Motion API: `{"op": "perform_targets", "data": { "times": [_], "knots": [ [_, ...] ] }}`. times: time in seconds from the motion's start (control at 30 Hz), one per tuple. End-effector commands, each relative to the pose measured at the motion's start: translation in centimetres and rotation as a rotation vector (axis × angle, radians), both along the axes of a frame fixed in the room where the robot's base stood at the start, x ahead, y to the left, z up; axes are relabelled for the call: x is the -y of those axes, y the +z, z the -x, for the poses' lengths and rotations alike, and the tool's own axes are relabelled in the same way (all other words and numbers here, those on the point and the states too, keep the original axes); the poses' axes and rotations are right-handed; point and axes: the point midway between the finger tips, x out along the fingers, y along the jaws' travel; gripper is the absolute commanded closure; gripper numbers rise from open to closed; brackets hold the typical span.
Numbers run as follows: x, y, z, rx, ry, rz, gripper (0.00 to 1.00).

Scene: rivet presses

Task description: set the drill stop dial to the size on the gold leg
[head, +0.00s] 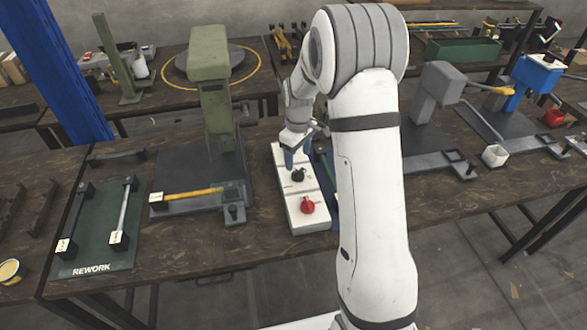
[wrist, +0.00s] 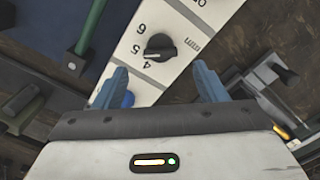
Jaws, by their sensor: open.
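A white panel (head: 283,190) lies on the bench with a black dial (head: 298,174) and a red knob (head: 307,205). In the wrist view the black dial (wrist: 160,47) is beside printed numbers, with "6" and "4" readable and "mm" at its other side. Its pointer's exact setting is hard to tell. My gripper (wrist: 161,72) is open and empty, its blue fingers apart with the dial showing just beyond the gap. A blue round part (wrist: 127,99) is partly hidden by the left finger. A gold-yellow bar (head: 192,194) with a white tag (head: 156,200) lies across a press base; the tag is unreadable.
A green press (head: 210,75) stands left of the panel. A green REWORK mat (head: 95,255) holds a black bar and a silver bar with tags. A grey press (head: 440,85) and a blue press (head: 535,80) stand to the right. My arm hides the bench's middle.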

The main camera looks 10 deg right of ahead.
Motion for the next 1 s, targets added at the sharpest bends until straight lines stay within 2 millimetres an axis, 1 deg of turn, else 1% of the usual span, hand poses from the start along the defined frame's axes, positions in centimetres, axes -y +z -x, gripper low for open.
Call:
{"op": "perform_targets", "data": {
  "times": [0.03,0.2,0.3,0.4,0.53,0.77,1.0],
  "knots": [
    [0.0,-0.8,0.2,-0.006,0.0,0.0,0.35],
    [0.0,-3.6,0.2,-0.006,-0.001,0.0,0.35],
    [0.0,-5.0,0.1,-0.004,-0.001,0.0,0.35],
    [0.0,-5.9,0.1,-0.003,-0.002,0.0,0.35],
    [0.0,-6.4,0.1,-0.001,-0.002,0.0,0.35],
    [-0.1,-6.5,0.1,-0.001,-0.001,0.0,0.35],
    [-0.1,-6.4,0.1,-0.001,-0.001,0.0,0.55]
  ]
}}
